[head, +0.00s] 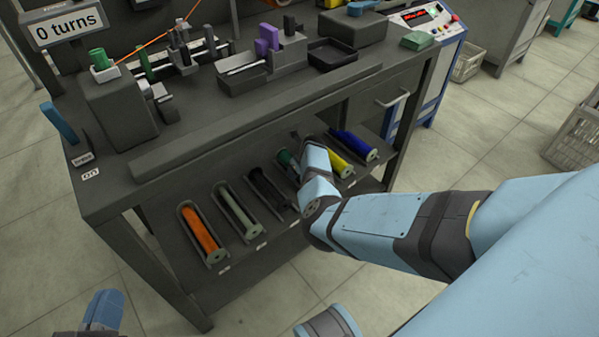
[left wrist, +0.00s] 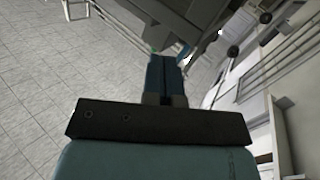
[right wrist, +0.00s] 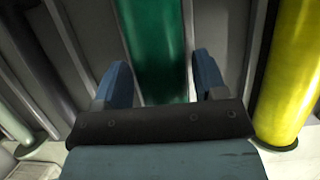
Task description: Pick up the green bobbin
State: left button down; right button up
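The green bobbin (right wrist: 155,45) lies in its slot on the lower shelf, between a dark slot and the yellow bobbin. In the head view the green bobbin (head: 287,160) is partly hidden by my right arm. My right gripper (right wrist: 163,82) is open, with one blue finger on each side of the green bobbin in its wrist view; I cannot tell whether they touch it. My left gripper (head: 103,310) is at the bottom left of the head view, away from the bench. Its fingers (left wrist: 166,75) are together and empty in its wrist view.
The shelf also holds an orange bobbin (head: 202,230), a grey-green bobbin (head: 237,211), a yellow bobbin (head: 339,164) and a blue bobbin (head: 355,146). The bench top (head: 215,125) overhangs the shelf and carries the winder, with a "0 turns" sign (head: 67,27).

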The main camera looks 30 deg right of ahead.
jog(key=c, duration=0.6)
jog(key=shift+c, duration=0.2)
